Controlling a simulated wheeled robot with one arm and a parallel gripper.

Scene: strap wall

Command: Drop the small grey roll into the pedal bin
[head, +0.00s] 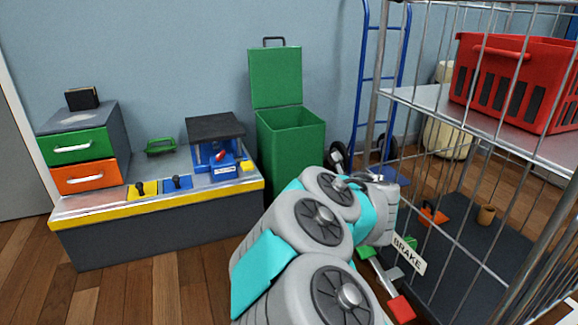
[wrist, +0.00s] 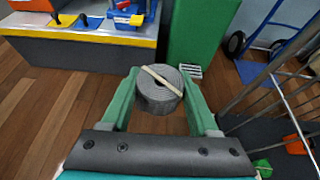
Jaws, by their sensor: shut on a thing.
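The small grey roll (wrist: 158,98) with a pale band across its top is held between the two green fingers of my gripper (wrist: 159,76) in the wrist view. The gripper is shut on it, with floor below. The green pedal bin (head: 291,150) stands against the wall in the head view, its lid (head: 275,78) raised and its top open. The bin's front (wrist: 201,32) also shows in the wrist view, beyond the roll, with a grey pedal (wrist: 190,71) at its foot. In the head view my arm hides the gripper and roll.
A low bench (head: 150,235) with drawers and a blue device stands left of the bin. A blue hand truck (head: 381,80) is right of it. A wire cage trolley (head: 480,165) with a red basket (head: 515,75) fills the right. Wooden floor is clear at front left.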

